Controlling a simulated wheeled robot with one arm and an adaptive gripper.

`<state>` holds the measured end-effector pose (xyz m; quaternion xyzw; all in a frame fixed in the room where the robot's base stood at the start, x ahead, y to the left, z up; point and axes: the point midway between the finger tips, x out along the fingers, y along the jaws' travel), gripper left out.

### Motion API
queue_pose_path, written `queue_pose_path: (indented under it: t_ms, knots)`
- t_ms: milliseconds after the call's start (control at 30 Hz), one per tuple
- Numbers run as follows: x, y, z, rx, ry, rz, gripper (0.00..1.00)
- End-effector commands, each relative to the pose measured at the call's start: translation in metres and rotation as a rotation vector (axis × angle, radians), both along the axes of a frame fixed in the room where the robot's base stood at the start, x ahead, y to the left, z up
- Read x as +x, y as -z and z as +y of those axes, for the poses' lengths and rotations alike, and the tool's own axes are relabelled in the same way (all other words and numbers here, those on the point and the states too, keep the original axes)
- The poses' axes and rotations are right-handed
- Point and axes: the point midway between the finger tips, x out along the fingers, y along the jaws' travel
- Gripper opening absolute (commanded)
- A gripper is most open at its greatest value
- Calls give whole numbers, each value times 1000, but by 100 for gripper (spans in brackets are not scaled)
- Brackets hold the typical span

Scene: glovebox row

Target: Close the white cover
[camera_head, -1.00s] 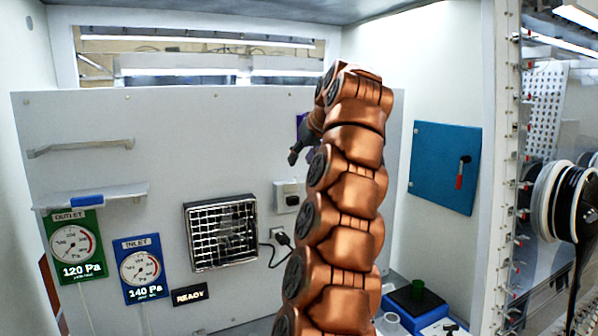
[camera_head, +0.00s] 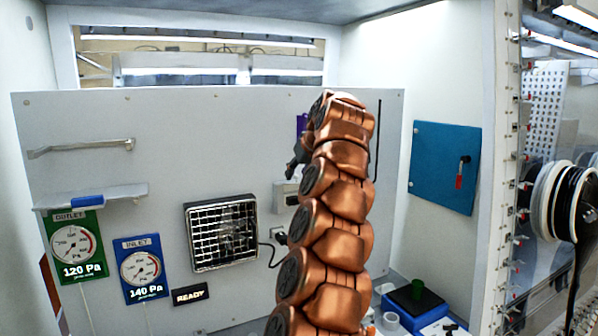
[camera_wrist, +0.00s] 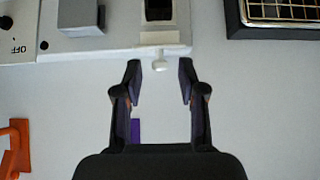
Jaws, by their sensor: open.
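A pale switch box (camera_head: 283,194) is on the back panel, right of the fan grille and partly hidden by my arm. In the wrist view its face (camera_wrist: 110,44) runs along the top. A white cover (camera_wrist: 166,38) with a small round knob (camera_wrist: 160,65) shows there below a black recessed part (camera_wrist: 158,10). It looks open, but its exact angle is unclear. My gripper (camera_wrist: 160,70) is open and empty, its fingertips on either side of the knob in the picture. Contact is not visible. My gripper (camera_head: 291,171) is dark and small in the head view.
The fan grille (camera_head: 222,233) is left of the box. Gauges (camera_head: 141,269) and a shelf (camera_head: 92,196) are farther left. A purple item (camera_head: 301,125) is above the box. A plug cable (camera_head: 270,248) hangs below. A blue stand (camera_head: 418,312) is at lower right.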

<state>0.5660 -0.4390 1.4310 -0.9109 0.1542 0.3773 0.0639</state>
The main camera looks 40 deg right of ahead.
Motion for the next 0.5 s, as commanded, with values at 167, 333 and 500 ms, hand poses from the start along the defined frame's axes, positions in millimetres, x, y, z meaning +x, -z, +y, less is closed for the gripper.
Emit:
queue_pose_path:
  t_ms: [167,333,500]
  knots:
    - [0,0,0,0,0,0,40]
    - [0,0,0,0,0,0,26]
    - [0,0,0,0,0,0,8]
